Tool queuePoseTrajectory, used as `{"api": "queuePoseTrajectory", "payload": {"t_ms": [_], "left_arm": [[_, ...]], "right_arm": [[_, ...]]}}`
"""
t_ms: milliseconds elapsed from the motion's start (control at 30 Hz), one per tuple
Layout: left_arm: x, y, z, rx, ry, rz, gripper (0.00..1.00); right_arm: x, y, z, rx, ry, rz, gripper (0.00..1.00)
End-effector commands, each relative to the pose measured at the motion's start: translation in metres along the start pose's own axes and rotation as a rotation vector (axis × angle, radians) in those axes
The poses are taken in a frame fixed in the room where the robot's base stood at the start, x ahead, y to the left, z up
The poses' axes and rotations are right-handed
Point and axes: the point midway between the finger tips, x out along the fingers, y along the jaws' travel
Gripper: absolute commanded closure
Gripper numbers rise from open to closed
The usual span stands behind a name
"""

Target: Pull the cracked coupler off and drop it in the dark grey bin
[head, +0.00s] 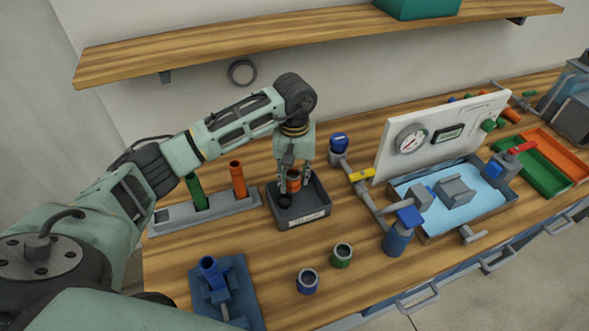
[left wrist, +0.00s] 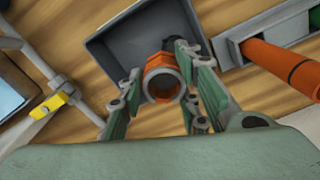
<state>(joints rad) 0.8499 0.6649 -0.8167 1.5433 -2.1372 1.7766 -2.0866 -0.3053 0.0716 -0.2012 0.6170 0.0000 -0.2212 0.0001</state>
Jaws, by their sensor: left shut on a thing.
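My left gripper (head: 293,180) is shut on an orange coupler (head: 294,184), held over the dark grey bin (head: 304,218). In the left wrist view the coupler (left wrist: 160,72) is a short ring with a dark bore, between the fingers of the left gripper (left wrist: 158,88). The bin (left wrist: 104,52) lies beyond it there. I cannot make out a crack. A dark ring-like thing (head: 285,201) shows at the bin's near left, partly hidden. My right gripper is in neither view.
Left of the bin, a grey rack (head: 170,217) holds an upright green tube (head: 196,192) and an orange tube (head: 238,180). Blue (head: 307,281) and green (head: 341,256) couplers stand in front. Right are a valved pipe (head: 370,202), gauge panel (head: 440,134) and blue-lined tray (head: 437,229).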

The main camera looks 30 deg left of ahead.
Motion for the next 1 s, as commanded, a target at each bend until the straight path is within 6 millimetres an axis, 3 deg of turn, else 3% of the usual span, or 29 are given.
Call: {"api": "queuePoseTrajectory", "payload": {"t_ms": [200, 600, 633, 867, 1000], "left_arm": [[0.022, 0.001, 0.001, 0.001, -0.001, 0.002, 1.00], [0.026, 0.001, 0.000, 0.001, 0.000, 0.001, 1.00], [0.026, 0.001, 0.000, 0.001, 0.000, 0.001, 0.67], [0.026, 0.001, 0.000, 0.000, 0.000, 0.001, 0.47], [0.026, 0.000, 0.000, 0.000, 0.000, 0.001, 0.47]], "right_arm": [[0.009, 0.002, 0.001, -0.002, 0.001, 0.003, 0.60], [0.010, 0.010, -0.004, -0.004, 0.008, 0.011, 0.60], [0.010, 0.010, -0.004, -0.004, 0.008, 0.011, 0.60], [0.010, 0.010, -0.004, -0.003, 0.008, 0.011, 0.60], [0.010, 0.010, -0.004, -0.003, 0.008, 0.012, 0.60]]}}
